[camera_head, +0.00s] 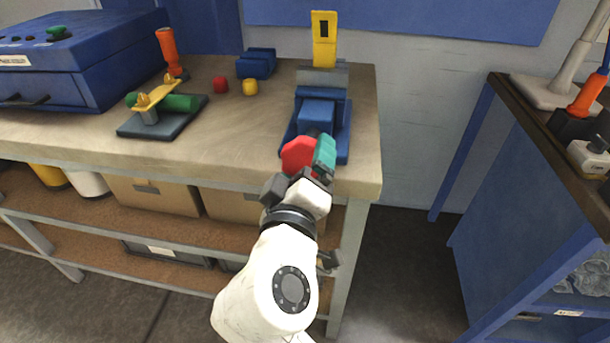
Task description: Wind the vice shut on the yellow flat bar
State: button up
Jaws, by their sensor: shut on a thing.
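The blue vice (320,112) stands near the right end of the workbench, with grey jaws (322,75) at its back. The yellow flat bar (323,48) stands upright at the jaws and has a dark slot near its top. Whether the jaws touch it cannot be told from here. A red handle (298,155) is at the front of the vice, with a teal piece (325,155) beside it. My gripper (309,166) reaches up from below and is shut on the red handle. Its fingertips are partly hidden, and the teal piece's attachment is unclear.
On the workbench (230,135) to the left are a green cylinder fixture (165,103), an orange-handled tool (168,50), red (219,85) and yellow (250,87) pieces and a blue block (256,63). A blue cabinet (530,220) stands right, across a gap.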

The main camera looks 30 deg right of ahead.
jog(key=shift+d+f+m+b, duration=0.1)
jog(key=shift+f+m+b, duration=0.2)
jog(key=shift+m, duration=0.3)
jog(key=o, duration=0.7)
jog(key=shift+o, duration=0.4)
jog(key=shift+r, duration=0.15)
jog(key=shift+s, duration=0.15)
jog(key=v, duration=1)
jog(key=shift+s+a, duration=0.25)
